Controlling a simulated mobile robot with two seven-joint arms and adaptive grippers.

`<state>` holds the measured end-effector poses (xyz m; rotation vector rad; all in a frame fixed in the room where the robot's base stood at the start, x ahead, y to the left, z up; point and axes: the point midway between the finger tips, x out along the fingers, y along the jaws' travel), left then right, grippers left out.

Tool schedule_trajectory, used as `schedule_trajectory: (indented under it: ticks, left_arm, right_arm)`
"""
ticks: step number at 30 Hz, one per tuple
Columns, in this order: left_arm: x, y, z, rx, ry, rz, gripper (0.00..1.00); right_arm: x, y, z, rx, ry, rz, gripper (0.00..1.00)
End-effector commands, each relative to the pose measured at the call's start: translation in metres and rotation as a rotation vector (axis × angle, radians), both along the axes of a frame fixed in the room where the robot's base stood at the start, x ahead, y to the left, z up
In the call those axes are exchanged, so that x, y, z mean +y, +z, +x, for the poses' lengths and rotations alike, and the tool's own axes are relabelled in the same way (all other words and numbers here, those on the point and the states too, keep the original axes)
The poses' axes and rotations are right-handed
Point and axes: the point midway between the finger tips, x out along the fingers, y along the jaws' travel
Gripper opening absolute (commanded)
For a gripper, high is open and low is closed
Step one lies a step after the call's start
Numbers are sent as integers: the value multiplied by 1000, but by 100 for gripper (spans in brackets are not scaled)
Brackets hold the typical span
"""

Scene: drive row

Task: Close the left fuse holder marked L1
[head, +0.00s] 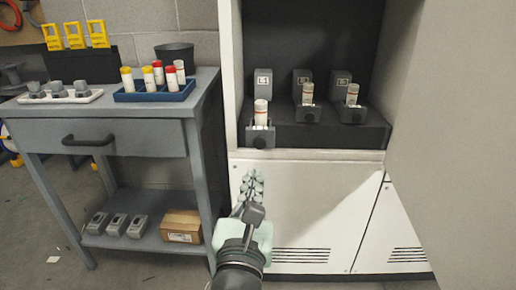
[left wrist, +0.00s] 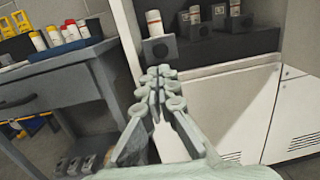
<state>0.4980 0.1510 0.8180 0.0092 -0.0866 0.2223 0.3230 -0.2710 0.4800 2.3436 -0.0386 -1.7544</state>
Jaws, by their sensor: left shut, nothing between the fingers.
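The fuse holder L1 (head: 260,138) is at the left of the cabinet shelf. It stands open, its front with a dark round knob tipped out past the shelf edge and a white fuse with an orange band (head: 261,112) upright in it. Its grey block marked L1 (head: 264,82) is behind. In the left wrist view the holder front (left wrist: 160,50) is just beyond my fingers. My left gripper (head: 252,180) is shut and empty, below and in front of the holder, apart from it in the head view. My right gripper is in neither view.
Two more holders with fuses (head: 308,112) (head: 352,110) stand to the right, set further back. A grey workbench (head: 150,112) with a blue fuse tray (head: 155,95) is at left. A grey panel (head: 460,130) blocks the right side.

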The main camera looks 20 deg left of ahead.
Motion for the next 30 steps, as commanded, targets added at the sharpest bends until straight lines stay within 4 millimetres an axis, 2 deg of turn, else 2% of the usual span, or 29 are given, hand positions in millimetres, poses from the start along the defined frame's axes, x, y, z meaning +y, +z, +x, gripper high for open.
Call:
schedule_trajectory:
  ticks: [1,6,12,18,30]
  left_arm:
    - [2,5,12,-4,0,3,0]
    - [10,7,46,-3,1,3,0]
    - [16,7,73,-1,-1,2,0]
    - [18,7,83,0,-2,1,0]
    - [19,7,84,0,-2,1,0]
  right_arm:
    - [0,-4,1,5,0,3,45]
    - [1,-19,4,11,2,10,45]
    - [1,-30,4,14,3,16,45]
    - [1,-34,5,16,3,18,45]
    - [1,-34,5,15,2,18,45]
